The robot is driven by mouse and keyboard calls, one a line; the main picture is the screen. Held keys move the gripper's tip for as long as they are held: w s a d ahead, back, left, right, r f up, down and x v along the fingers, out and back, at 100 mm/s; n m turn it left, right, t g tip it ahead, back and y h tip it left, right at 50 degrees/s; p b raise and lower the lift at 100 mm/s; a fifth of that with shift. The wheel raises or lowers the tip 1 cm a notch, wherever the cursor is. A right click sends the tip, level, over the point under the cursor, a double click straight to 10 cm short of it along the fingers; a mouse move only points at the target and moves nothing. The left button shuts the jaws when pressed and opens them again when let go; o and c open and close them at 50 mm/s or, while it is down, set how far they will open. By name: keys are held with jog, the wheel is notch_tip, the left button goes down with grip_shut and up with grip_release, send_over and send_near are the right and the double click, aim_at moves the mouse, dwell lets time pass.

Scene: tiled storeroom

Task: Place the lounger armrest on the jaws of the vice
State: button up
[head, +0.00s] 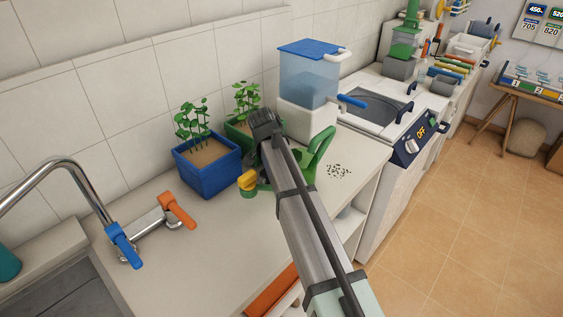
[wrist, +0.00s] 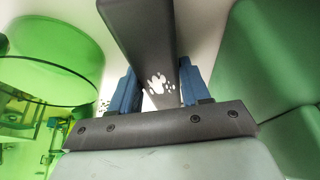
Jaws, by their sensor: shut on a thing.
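In the wrist view my gripper (wrist: 152,92) has its two blue fingers on either side of a long dark grey bar, the lounger armrest (wrist: 140,32). It is shut on the armrest, which runs away toward the top of the picture and bears a white paw-like mark. In the head view my arm crosses the counter, and I cannot make out the fingers or the armrest there. I cannot clearly identify the vice. A green curved piece (head: 320,153) and a yellow knob (head: 247,180) show on either side of my arm, partly hidden by it.
A blue planter (head: 207,172) and a green planter (head: 236,131) stand by the wall. A water container with a blue lid (head: 309,48) is behind my arm. Dark specks (head: 339,170) lie on the counter. The counter's front left (head: 205,235) is clear, beside the tap (head: 75,172).

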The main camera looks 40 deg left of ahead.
jog(key=shift+f, duration=0.1)
jog(key=o, duration=1.2)
jog(key=v, duration=1.2)
